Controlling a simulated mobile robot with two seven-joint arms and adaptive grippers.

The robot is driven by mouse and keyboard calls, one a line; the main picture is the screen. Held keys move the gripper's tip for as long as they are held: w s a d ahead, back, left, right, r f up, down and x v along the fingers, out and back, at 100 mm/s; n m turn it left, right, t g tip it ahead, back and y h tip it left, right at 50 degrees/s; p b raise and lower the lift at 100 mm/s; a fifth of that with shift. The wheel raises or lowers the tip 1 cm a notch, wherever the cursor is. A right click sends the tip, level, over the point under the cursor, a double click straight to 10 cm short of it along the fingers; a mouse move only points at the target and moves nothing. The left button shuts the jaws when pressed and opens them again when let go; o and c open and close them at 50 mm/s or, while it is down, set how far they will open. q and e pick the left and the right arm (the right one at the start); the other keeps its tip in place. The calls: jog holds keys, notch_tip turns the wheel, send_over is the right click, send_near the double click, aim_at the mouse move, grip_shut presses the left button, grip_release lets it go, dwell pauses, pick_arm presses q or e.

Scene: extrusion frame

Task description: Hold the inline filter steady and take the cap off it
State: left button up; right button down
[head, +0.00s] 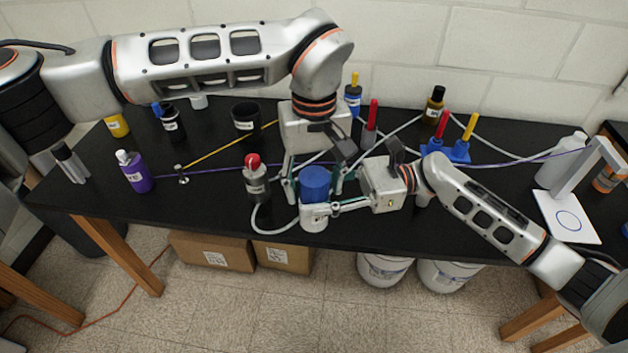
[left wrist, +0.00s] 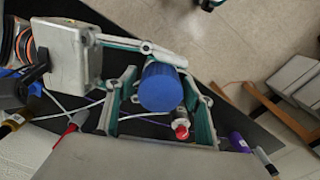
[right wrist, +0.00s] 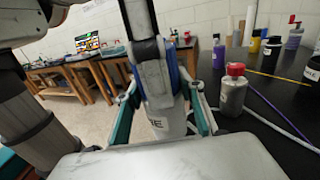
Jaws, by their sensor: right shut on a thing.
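The inline filter is a white upright cylinder (head: 313,222) near the table's front edge, with a wide blue cap (head: 315,182) on top. My right gripper (head: 320,210) comes in from the right and is shut on the white body below the cap. The body also shows between its fingers in the right wrist view (right wrist: 168,122). My left gripper (head: 315,190) points down from above, its fingers open on either side of the cap. In the left wrist view the blue cap (left wrist: 161,87) lies between the fingers, with a small gap visible at one side.
A grey bottle with a red cap (head: 256,182) stands just left of the filter, a pale hose looping near it. A purple bottle (head: 134,172), black cup (head: 246,123) and blue stand (head: 446,152) are farther off. The table's front edge is close.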

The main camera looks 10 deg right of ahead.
pick_arm(q)
jog(key=c, duration=1)
jog(key=shift+n, duration=1.7)
jog(key=o, duration=1.2)
